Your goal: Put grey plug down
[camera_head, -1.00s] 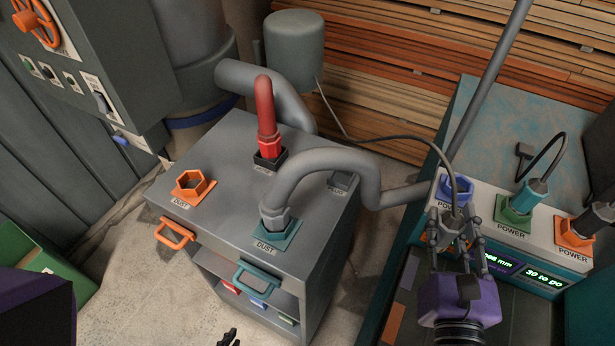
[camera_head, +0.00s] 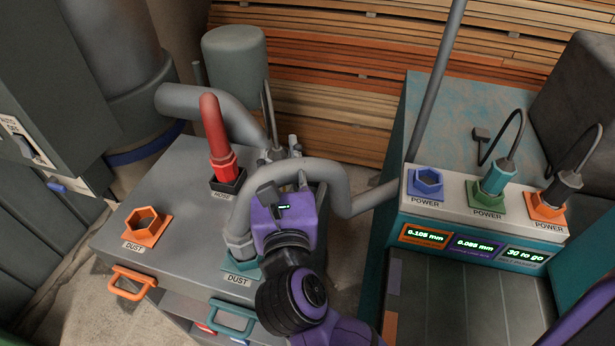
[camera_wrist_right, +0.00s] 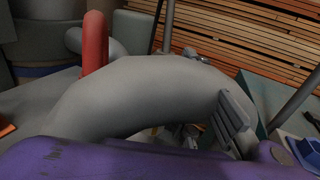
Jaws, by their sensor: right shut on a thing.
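My right gripper (camera_head: 282,155) is over the back right part of the grey cabinet (camera_head: 185,235), behind the arching grey hose. It is shut on the grey plug, which is mostly hidden by the fingers and hose. The plug's grey cable (camera_head: 268,105) rises from between the fingers. In the right wrist view the grey hose (camera_wrist_right: 130,95) blocks most of the grip. One grey finger (camera_wrist_right: 232,122) shows at its right end. I cannot tell whether the plug touches the cabinet top. My left gripper is not in view.
The thick hose stands in the teal DUST socket (camera_head: 240,262), close to my right gripper. A red hose (camera_head: 214,130) stands upright to its left. The orange DUST socket (camera_head: 146,222) is empty. The blue POWER socket (camera_head: 428,182) at right is empty.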

